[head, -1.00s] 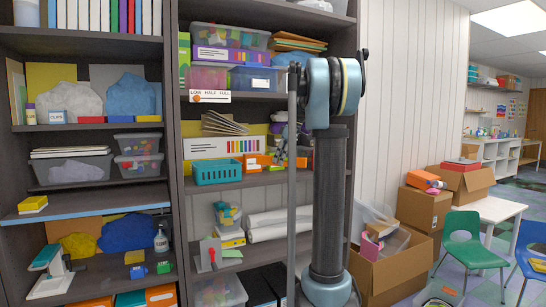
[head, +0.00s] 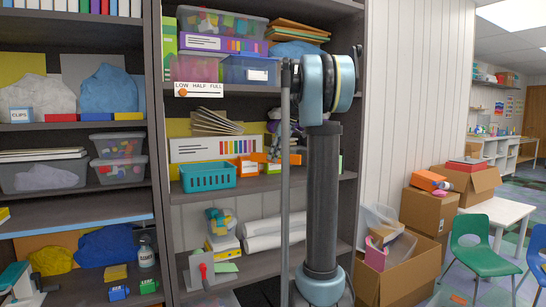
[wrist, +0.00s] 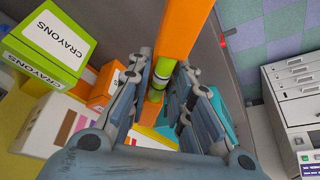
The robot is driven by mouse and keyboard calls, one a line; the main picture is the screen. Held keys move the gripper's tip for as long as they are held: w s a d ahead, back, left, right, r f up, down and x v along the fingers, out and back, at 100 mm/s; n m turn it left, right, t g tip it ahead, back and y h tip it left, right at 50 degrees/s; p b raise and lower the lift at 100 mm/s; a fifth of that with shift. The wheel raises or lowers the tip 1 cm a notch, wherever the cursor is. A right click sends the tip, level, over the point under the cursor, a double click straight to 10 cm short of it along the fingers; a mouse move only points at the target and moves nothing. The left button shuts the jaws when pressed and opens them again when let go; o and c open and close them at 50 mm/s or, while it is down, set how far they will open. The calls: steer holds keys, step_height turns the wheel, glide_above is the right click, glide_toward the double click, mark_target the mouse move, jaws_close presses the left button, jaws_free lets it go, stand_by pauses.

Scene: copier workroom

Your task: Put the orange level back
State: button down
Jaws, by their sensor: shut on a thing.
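The orange level (wrist: 174,30) is a long orange bar with a green vial in the wrist view. It runs from between my fingers toward the top of the picture. My gripper (wrist: 158,92) is shut on it, with one finger on each side. The bar's far end is cut off by the picture edge.
A green crayon box (wrist: 48,45) and an orange one (wrist: 103,87) are left of the gripper.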

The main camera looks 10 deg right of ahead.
steer(key=shift+w, duration=0.2)
steer(key=shift+f, duration=3.95)
steer(key=shift+f, duration=0.2)
steer(key=c, duration=1.4)
jaws_free()
steer(key=shift+o, duration=0.2)
steer(key=o, duration=0.3)
